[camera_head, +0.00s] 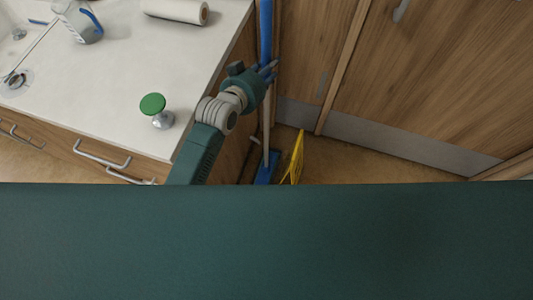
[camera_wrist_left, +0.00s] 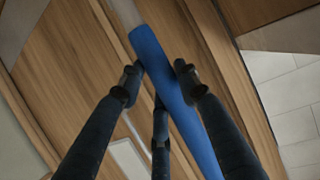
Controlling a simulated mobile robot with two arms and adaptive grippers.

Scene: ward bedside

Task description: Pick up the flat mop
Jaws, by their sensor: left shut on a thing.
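The flat mop stands upright beside the counter's end, with a blue upper handle (camera_head: 265,30), a paler lower pole and a blue flat head (camera_head: 266,167) low by the floor. My left gripper (camera_head: 268,72) is shut around the blue handle. In the left wrist view the fingers of my left gripper (camera_wrist_left: 160,82) close around the blue handle (camera_wrist_left: 158,55), which runs diagonally through the picture. My right gripper is not in view.
A white counter (camera_head: 110,95) with drawers is at the left, bearing a green-topped item (camera_head: 153,108), a paper roll (camera_head: 177,11) and a spray bottle (camera_head: 78,20). A yellow floor sign (camera_head: 294,160) stands right beside the mop head. Wooden doors (camera_head: 440,80) are behind.

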